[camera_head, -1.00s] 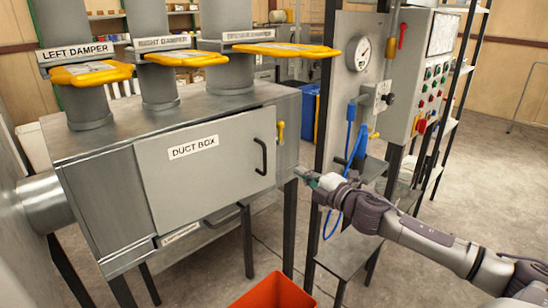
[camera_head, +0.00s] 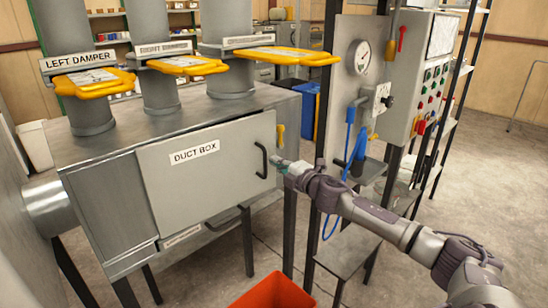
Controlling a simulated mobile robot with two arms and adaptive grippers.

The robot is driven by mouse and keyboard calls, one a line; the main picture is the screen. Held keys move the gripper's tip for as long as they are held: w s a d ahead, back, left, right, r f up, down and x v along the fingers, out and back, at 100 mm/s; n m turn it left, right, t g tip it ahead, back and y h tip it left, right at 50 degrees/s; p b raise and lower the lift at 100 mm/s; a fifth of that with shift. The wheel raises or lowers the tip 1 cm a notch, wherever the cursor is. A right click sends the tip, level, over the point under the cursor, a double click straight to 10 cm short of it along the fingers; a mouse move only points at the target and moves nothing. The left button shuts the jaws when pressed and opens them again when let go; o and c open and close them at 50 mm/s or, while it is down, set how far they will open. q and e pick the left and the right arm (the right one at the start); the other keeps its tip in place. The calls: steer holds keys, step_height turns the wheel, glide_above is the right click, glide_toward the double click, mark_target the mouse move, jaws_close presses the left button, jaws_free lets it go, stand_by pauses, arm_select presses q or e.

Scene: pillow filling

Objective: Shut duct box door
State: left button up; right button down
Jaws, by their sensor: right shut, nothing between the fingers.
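The grey duct box door (camera_head: 208,180), labelled DUCT BOX, lies nearly flat against the front of the duct box (camera_head: 88,206); I cannot tell whether it is fully closed. Its black handle (camera_head: 262,160) is on the door's right side. A yellow latch (camera_head: 280,134) is on the box front just right of the door. My right gripper (camera_head: 277,164) is shut and empty, at the door's right edge beside the handle; I cannot tell whether it touches the door. My left gripper is not in view.
Yellow damper handles (camera_head: 185,66) stick out above the box. An orange bin (camera_head: 274,292) stands on the floor below. A gauge panel with a blue hose (camera_head: 350,128) and a control cabinet (camera_head: 425,80) stand to the right. Floor at the far right is open.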

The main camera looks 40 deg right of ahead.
steer(key=shift+w, duration=0.75)
